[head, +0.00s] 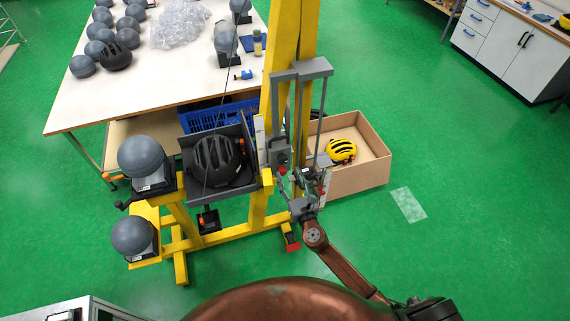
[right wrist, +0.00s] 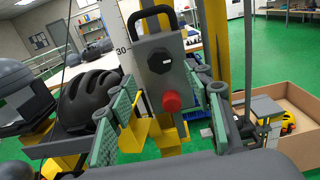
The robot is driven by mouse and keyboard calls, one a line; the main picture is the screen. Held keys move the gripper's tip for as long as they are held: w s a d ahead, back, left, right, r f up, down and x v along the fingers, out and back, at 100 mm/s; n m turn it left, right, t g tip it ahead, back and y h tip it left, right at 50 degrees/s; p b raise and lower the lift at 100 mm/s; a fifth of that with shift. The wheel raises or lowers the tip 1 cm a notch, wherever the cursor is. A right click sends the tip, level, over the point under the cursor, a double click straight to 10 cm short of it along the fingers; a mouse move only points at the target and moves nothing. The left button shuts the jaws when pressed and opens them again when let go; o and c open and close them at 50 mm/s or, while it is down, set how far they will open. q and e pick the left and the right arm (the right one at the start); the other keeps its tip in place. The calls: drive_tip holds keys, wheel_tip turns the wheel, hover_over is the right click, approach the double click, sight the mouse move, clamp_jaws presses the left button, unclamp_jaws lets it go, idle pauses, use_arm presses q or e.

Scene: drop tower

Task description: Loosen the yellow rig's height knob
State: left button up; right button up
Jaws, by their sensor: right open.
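The yellow rig (head: 286,60) stands in the middle of the head view. A grey block (right wrist: 152,55) on it, with a black handle on top, fills the centre of the right wrist view. The block's face carries a red knob (right wrist: 171,102) with a dark round fitting above it. The knob shows small in the head view (head: 282,170). My right gripper (right wrist: 168,95) is open, its green-padded fingers spread left and right of the knob, which appears between them without visible contact. The gripper also shows beside the rig's post in the head view (head: 303,183). My left gripper is out of view.
A black helmet (head: 215,160) sits on the rig's dark platform, left of the post. Grey headforms (head: 142,155) stand on the yellow frame. A cardboard box (head: 352,178) with a yellow helmet (head: 341,150) lies right of the post.

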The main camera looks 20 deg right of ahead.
sight(284, 162)
drive_tip(key=w, duration=0.6)
drive_tip(key=shift+f, duration=0.1)
drive_tip(key=shift+c, duration=0.2)
drive_tip(key=c, duration=1.1)
